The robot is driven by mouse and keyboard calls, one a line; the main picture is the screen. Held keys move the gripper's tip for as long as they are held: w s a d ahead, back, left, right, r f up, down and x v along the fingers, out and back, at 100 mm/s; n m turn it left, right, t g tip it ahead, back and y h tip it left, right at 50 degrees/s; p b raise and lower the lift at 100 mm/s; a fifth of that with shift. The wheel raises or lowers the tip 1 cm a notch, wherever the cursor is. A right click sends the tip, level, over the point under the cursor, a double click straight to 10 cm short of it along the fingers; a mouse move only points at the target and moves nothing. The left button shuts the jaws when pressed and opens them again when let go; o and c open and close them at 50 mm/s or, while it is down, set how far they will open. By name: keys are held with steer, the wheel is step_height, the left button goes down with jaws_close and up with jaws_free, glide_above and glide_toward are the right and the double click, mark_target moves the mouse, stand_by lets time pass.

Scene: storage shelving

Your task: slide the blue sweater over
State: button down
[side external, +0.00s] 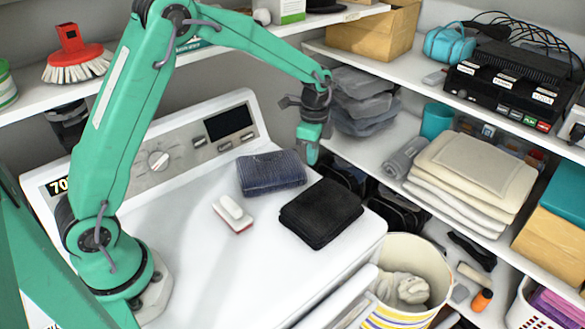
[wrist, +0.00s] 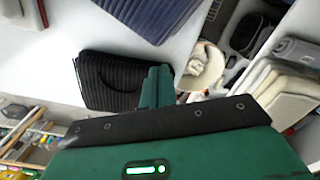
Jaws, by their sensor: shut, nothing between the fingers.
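The blue sweater (side external: 271,173) is a flat, folded dark-blue bundle on the white machine top. It lies just behind the black folded garment (side external: 320,213), with part of the white surface between them. My gripper (side external: 313,157) is shut and empty, pointing down just right of the sweater. Its tip looks apart from both garments, though its exact height is hard to tell. In the wrist view, my gripper (wrist: 156,86) shows beside a black ribbed bundle (wrist: 112,82). A navy ribbed bundle (wrist: 150,18) is cut off by the top edge.
A white-and-red brush (side external: 233,214) lies left of the black garment. A striped basket (side external: 432,268) stands off the machine's front right corner. The control panel (side external: 160,160) rises behind. Shelves with folded cream towels (side external: 480,165) are at right. The machine top's front left is clear.

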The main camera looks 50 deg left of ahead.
mark_target(293, 169)
steer(key=shift+f, duration=3.45)
steer(key=shift+s+a, duration=0.4)
steer(key=shift+a, duration=0.4)
steer(key=shift+s+a, duration=0.45)
steer(key=shift+a, duration=0.3)
steer(key=shift+s+a, duration=0.4)
steer(key=shift+a, duration=0.4)
step_height(293, 169, up, 10)
steer(key=shift+f, duration=0.1)
